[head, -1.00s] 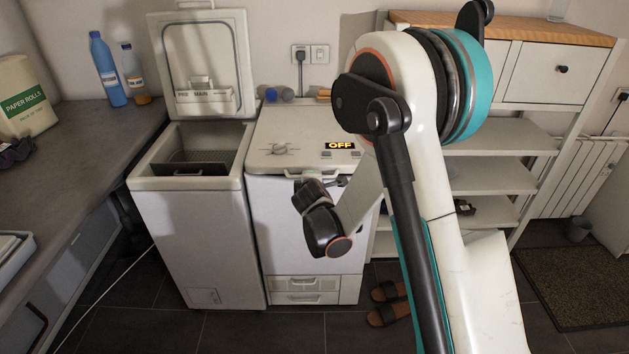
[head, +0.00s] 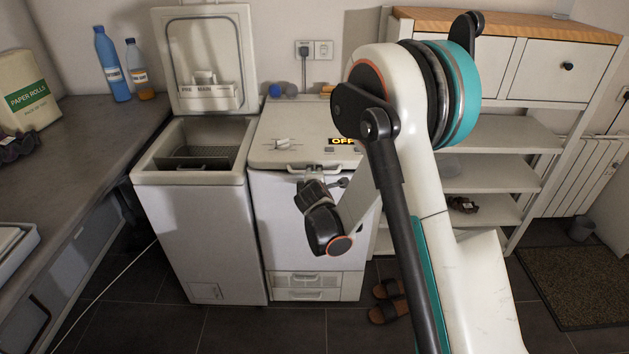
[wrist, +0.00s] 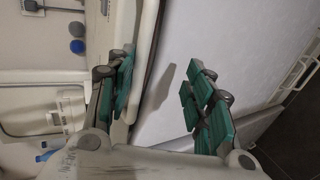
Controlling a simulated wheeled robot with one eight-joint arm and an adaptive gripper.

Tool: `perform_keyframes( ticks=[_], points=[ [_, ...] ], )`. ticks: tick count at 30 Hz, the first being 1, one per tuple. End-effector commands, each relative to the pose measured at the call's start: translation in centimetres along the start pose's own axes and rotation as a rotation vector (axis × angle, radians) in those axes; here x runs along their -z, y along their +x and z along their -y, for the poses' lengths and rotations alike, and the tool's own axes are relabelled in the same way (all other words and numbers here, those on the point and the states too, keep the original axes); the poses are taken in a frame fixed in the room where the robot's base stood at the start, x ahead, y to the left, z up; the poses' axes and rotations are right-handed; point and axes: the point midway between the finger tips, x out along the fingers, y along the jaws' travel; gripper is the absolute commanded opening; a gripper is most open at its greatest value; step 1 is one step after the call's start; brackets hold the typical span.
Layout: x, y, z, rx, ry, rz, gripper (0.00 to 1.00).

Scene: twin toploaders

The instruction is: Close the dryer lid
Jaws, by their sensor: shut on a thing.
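The dryer is the right-hand toploader, with an "OFF" display; its white lid (head: 300,155) lies flat or nearly so across the top. I cannot tell whether a small gap remains under it. My gripper (head: 314,184) is at the lid's front edge, just below the front handle (head: 285,169). In the wrist view my gripper (wrist: 160,95) has its green-padded fingers on either side of the lid's rounded front edge (wrist: 143,55). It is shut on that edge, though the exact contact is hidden.
The left toploader (head: 222,235) stands beside the dryer with its lid (head: 205,60) upright and tub open. A shelf unit (head: 500,140) stands right. Sandals (head: 390,310) lie on the floor.

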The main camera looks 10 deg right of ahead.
Motion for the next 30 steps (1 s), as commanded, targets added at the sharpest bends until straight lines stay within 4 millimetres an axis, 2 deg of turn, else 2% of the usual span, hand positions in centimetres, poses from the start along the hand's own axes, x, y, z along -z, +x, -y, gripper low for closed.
perform_keyframes(
  ticks=[8,11,21,25,30],
  points=[
    [-0.1,-0.8,0.3,0.007,0.002,0.002,0.30],
    [0.0,-2.1,0.3,0.007,0.002,0.001,0.30],
    [0.0,-8.5,0.1,0.003,0.000,0.000,0.30],
    [0.0,-10.3,0.0,0.001,-0.001,0.000,0.30],
    [0.0,-11.7,0.0,0.001,0.000,0.000,0.30]
  ],
)
